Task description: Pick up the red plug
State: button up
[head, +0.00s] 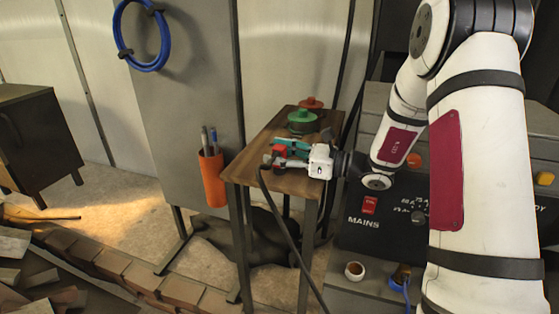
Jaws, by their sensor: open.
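A small red block-shaped thing (279,151), which looks like the red plug, is near the front left of the small wooden table (245,165). My gripper (273,158) reaches in from the right, low over the table, with its fingers at the red thing. The gripper is open. Its fingers partly hide the red thing, and I cannot tell whether they touch it. A black cable (276,215) runs from beside the red thing over the table's front edge and downward.
A teal thing (296,144) lies just behind the gripper. A green round thing (302,122) and an orange-red one (311,103) stand farther back on the table. An orange holder with pens (212,178) hangs at left. A dark control panel (385,235) stands at right.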

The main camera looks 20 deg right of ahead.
grip_shut()
